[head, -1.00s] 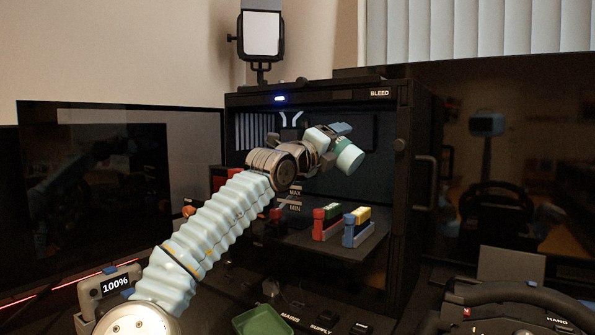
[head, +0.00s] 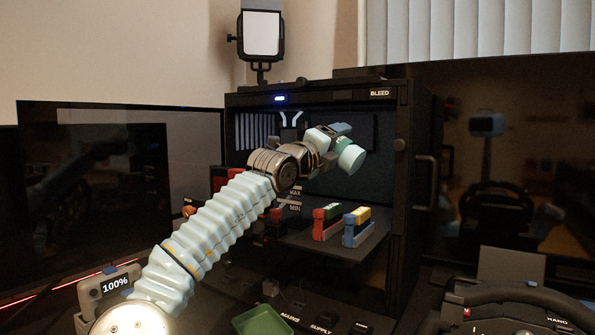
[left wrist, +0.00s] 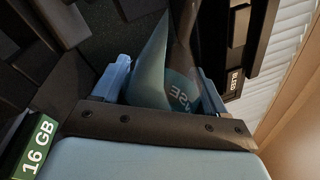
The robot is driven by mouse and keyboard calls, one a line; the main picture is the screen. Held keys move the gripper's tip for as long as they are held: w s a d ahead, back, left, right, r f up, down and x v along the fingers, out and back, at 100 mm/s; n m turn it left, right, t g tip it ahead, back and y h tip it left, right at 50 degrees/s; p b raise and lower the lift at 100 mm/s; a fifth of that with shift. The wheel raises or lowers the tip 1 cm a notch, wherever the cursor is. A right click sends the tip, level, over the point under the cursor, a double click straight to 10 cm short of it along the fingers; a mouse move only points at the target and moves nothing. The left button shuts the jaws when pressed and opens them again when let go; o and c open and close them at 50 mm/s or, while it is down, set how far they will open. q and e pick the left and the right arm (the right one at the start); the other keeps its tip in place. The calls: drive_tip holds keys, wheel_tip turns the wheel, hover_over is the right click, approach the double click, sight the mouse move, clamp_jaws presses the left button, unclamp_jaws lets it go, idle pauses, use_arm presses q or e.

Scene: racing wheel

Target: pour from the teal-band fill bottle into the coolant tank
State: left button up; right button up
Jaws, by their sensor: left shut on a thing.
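My left gripper (head: 333,140) is inside the open black cabinet and is shut on the fill bottle. The bottle (head: 351,159) shows as a teal round end beyond the fingers, tilted well off upright. In the left wrist view the teal bottle (left wrist: 165,85) lies between the two blue fingers, with part of its lettering showing. The coolant tank (head: 294,200) shows only by its MAX and MIN marks below my wrist; most of it is hidden by my arm or dark. I cannot see any liquid flowing. My right gripper is not in view.
Red-and-green (head: 326,222) and blue-and-yellow (head: 356,227) modules stand on the cabinet shelf, right of the tank marks. The cabinet's right side (head: 401,190) is close to the bottle. A green tray (head: 262,322) and a steering wheel (head: 520,300) are in front.

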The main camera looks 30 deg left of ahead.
use_arm(q)
drive_tip(key=shift+d+f+n+y, duration=0.2)
drive_tip(key=shift+f+n+y, duration=0.1)
drive_tip(key=shift+f+n, duration=1.05)
idle(1.4)
drive_tip(key=shift+a+f+n+y+b, duration=0.2)
drive_tip(key=shift+f+n+y+b, duration=0.2)
drive_tip(key=shift+n+b, duration=0.7)
idle(2.7)
drive_tip(key=shift+r, duration=0.15)
